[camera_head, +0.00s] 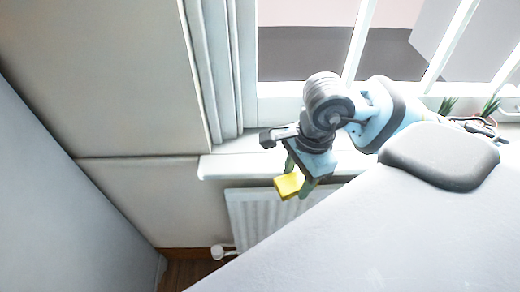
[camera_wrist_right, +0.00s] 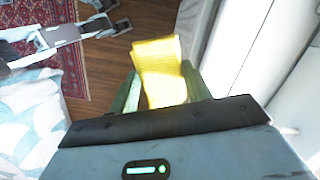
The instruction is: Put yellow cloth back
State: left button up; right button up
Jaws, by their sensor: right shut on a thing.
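The yellow cloth (camera_head: 288,185) is held in my right gripper (camera_head: 303,180), in front of the window sill and above the radiator in the head view. In the right wrist view the yellow cloth (camera_wrist_right: 160,72) stands out between the two green fingers of the gripper (camera_wrist_right: 160,92), which are shut on it. The part of the cloth between the fingers is partly hidden. My left gripper does not show clearly in either view.
A white window sill (camera_head: 230,167) runs under the barred window, with a white radiator (camera_head: 250,215) below. Potted plants (camera_head: 490,106) stand at the right of the sill. The wrist view shows a patterned red rug (camera_wrist_right: 70,65), wood floor (camera_wrist_right: 115,50) and pale patterned bedding (camera_wrist_right: 30,115).

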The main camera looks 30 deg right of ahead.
jog(key=w+d, duration=0.1)
jog(key=w, duration=0.3)
jog(key=w+f, duration=0.1)
jog(key=w, duration=0.4)
jog(key=w+d+p, duration=0.1)
jog(key=w, duration=0.4)
jog(key=shift+d+f, duration=0.15)
jog(key=shift+d, duration=0.2)
jog(key=shift+w+d+f, duration=0.1)
jog(key=shift+w+d, duration=0.05)
jog(key=shift+w, duration=0.5)
jog(key=shift+w+f, duration=0.15)
jog(key=shift+f, duration=0.1)
notch_tip(320, 180, down, 3)
jog(key=shift+r, duration=0.1)
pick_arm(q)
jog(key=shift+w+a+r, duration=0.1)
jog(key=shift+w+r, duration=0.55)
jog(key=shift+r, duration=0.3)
pick_arm(e)
jog(key=shift+f, duration=0.3)
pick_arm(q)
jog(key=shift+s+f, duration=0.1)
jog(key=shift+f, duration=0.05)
pick_arm(e)
jog(key=o, duration=0.9)
